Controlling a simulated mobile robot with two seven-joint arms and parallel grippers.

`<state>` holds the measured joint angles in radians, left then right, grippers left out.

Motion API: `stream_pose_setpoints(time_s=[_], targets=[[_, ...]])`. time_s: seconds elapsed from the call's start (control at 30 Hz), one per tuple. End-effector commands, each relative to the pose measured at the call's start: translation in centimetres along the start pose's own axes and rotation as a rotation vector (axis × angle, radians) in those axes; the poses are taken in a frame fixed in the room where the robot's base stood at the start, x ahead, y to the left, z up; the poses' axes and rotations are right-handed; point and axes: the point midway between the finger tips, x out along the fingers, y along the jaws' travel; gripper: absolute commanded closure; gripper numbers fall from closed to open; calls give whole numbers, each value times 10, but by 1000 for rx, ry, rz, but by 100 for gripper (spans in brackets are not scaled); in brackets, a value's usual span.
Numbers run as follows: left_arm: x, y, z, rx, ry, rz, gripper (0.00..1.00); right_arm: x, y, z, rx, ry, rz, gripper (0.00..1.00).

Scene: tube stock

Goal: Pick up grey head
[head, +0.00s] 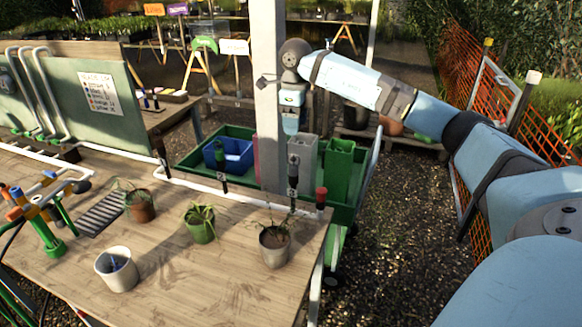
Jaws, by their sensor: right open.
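My right arm reaches in from the right, and its wrist hangs down beside the pale post. My right gripper (291,127) points downward beyond the table's far edge and is open. Its fingertips are small and hard to make out. Below it a dark upright riser (293,168) with a pale label stands at the far right of the table. I cannot tell whether its top is the grey head. A red-topped riser (321,196) stands to its right, and another dark riser (220,158) stands to the left. My left gripper is out of view.
The wooden table (190,270) carries potted plants (274,247), a white pot (116,268) and a coloured pipe stand (40,225). A green cart (190,165) behind holds a blue bin (229,154), a grey bin (303,151) and a green bin (339,168). The post (268,60) stands close to my wrist.

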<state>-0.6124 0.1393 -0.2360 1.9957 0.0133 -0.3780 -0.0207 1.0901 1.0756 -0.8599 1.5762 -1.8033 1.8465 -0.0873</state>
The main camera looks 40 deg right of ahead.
Motion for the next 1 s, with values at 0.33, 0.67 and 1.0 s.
stream_pose_setpoints(time_s=[0.33,0.67,1.0], targets=[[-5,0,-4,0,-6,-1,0,64,2,0,-3,2,4,44],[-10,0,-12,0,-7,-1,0,94,3,-2,-3,3,4,44],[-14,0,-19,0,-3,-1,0,128,3,-2,-3,-1,3,44]])
